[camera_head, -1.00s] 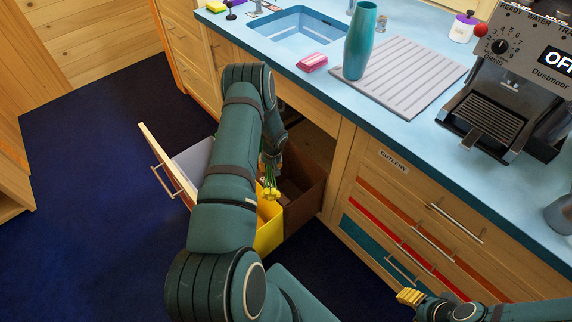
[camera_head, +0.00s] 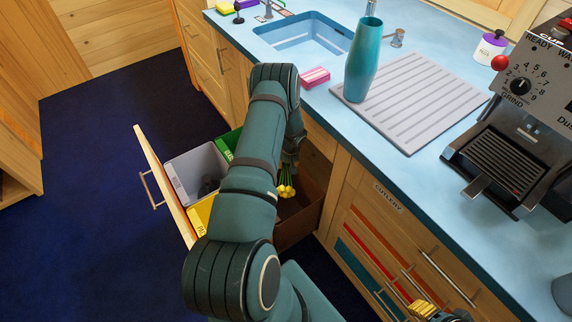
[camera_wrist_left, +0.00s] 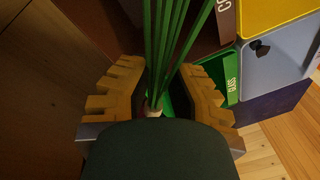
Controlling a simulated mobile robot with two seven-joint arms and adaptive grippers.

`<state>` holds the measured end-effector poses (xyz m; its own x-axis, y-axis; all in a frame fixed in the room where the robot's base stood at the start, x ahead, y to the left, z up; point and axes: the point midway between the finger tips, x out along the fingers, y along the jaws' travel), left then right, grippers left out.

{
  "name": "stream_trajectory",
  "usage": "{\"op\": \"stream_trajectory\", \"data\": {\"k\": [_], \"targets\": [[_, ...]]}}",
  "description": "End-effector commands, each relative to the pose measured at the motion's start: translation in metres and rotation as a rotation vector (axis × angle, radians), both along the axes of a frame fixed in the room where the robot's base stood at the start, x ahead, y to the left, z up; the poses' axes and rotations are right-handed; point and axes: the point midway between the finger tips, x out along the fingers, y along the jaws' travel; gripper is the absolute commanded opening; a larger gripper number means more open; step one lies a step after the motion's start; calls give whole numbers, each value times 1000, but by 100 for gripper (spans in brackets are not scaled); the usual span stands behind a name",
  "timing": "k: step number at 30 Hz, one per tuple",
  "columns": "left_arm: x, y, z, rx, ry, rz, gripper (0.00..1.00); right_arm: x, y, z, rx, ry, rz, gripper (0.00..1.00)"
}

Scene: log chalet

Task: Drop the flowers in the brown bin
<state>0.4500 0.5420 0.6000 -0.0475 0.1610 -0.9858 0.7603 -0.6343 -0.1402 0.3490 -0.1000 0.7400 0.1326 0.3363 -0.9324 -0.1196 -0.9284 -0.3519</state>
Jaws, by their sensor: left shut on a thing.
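My left gripper (camera_head: 289,160) is shut on the flowers, which hang head down with yellow blooms (camera_head: 286,187). In the left wrist view the green stems (camera_wrist_left: 172,50) run between the fingers (camera_wrist_left: 155,105) and away from the camera. The brown bin (camera_head: 312,208) is at the right of the open drawer. In the head view the blooms show against its opening; whether they are below its rim I cannot tell. My arm hides part of the bin. My right gripper (camera_head: 422,309) shows only by its yellow fingertips at the bottom edge.
The drawer also holds a grey bin (camera_head: 180,172), a green bin (camera_head: 228,143) and a yellow bin (camera_head: 202,213). The counter above carries a sink (camera_head: 300,32), a pink sponge (camera_head: 314,77), a teal vase (camera_head: 362,65) on a ribbed drainboard (camera_head: 425,110), and a coffee machine (camera_head: 510,165).

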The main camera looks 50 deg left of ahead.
Motion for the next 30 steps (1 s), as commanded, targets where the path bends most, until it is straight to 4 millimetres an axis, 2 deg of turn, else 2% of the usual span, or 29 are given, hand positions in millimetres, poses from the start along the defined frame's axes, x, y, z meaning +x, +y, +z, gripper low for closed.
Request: {"op": "stream_trajectory", "data": {"k": [8,24,30], "targets": [[-1,0,-9,0,1,0,0,0,0,-5,0,0,0,47],[-1,0,-72,0,0,0,0,7,-1,-43,-4,-18,-4,47],[0,0,-80,0,0,0,0,9,-1,-47,-4,-21,-5,47]]}}
